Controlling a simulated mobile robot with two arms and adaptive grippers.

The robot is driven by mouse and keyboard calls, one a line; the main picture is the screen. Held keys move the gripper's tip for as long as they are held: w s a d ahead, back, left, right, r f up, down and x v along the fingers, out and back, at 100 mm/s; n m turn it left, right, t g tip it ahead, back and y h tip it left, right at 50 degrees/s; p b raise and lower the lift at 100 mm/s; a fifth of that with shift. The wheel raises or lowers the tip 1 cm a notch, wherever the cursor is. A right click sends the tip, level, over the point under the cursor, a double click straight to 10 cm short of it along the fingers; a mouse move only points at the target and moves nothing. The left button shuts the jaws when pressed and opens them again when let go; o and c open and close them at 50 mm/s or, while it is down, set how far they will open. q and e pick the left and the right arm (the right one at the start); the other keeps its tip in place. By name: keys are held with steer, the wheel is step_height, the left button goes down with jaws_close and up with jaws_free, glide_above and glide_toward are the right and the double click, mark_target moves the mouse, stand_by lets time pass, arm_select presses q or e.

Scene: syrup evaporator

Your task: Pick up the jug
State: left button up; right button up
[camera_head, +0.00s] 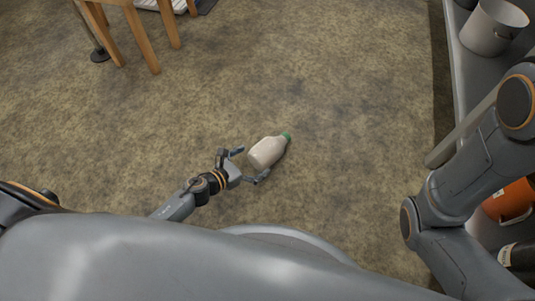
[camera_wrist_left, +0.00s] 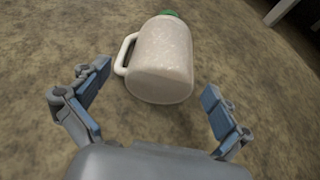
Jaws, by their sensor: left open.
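The jug (camera_head: 266,152) is whitish with a green cap and lies on its side on the floor, cap pointing up and right. In the left wrist view the jug (camera_wrist_left: 163,62) is ahead of the fingers, with its handle on the left side and its base facing me. My left gripper (camera_head: 251,165) is open, its two fingers spread near the base of the jug. In the left wrist view the open left gripper (camera_wrist_left: 152,97) has one finger to each side, and neither is closed on the jug. My right arm shows at the right, but its gripper is out of view.
A wooden stool or table (camera_head: 133,30) stands at the upper left. A grey shelf (camera_head: 461,75) along the right holds a pale bucket (camera_head: 492,27). An orange bucket (camera_head: 511,201) is lower right, partly behind my right arm. The carpet-like floor around the jug is clear.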

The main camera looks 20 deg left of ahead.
mark_target(268, 152)
arm_select(q)
steer(key=b+x, duration=0.2)
steer(key=x, duration=0.4)
steer(key=shift+w+d, duration=0.2)
steer(key=shift+d, duration=0.05)
steer(key=c, duration=1.8)
steer(key=shift+r, duration=0.1)
steer(key=shift+c, duration=0.4)
steer(key=shift+r, duration=0.1)
